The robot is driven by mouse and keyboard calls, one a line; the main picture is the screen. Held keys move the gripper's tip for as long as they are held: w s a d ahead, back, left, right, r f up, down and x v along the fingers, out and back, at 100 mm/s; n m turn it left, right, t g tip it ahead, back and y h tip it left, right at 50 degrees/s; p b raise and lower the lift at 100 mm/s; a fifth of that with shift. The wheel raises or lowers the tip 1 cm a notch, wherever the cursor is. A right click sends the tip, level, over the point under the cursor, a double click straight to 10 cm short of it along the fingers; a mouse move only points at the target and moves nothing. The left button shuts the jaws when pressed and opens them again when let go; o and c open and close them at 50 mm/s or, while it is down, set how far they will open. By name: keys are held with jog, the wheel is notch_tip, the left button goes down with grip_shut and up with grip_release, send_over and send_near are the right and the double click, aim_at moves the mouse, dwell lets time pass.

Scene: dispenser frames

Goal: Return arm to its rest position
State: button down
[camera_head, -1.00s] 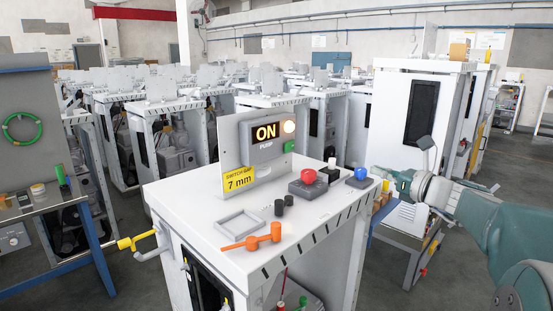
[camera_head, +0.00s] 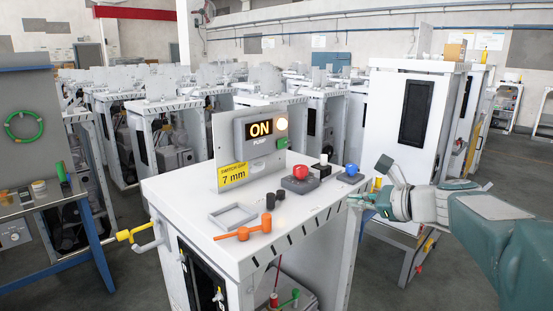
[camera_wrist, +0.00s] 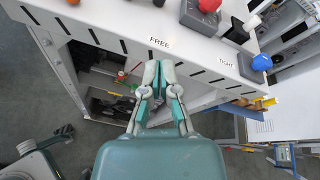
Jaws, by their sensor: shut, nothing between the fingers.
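My gripper (camera_head: 358,201) is at the right edge of the white dispenser cabinet (camera_head: 190,203) in the head view, with my green and white arm reaching in from the right. In the wrist view my gripper (camera_wrist: 158,72) points at the cabinet's slotted front edge, near the FREE label. Its fingers are together and hold nothing. Whether the fingertips touch the cabinet I cannot tell.
On the cabinet top are a red button (camera_head: 291,186), a blue button (camera_head: 351,170), an orange handle (camera_head: 242,230) and a square frame (camera_head: 233,217). A lit ON pump panel (camera_head: 262,130) stands behind. A blue-legged bench (camera_head: 92,225) is at left. Floor shows at lower left in the wrist view.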

jog(key=s+a+f+n+g+h, duration=0.2)
jog(key=s+f+n, duration=0.2)
jog(key=s+n, duration=0.3)
jog(key=s+a+f+n+g+h, duration=0.2)
jog(key=s+a+f+n+h, duration=0.15)
jog(key=s, duration=0.55)
jog(key=s+d+f+n+h, duration=0.2)
jog(key=s+f+n, duration=0.1)
jog(key=s+n, duration=0.2)
jog(key=s+d+f+n+h, duration=0.2)
jog(key=s+d+f+n, duration=0.1)
jog(key=s+n, duration=0.3)
jog(key=shift+s+f+h, duration=0.25)
jog(key=shift+s+h, duration=0.05)
jog(key=shift+h, duration=0.05)
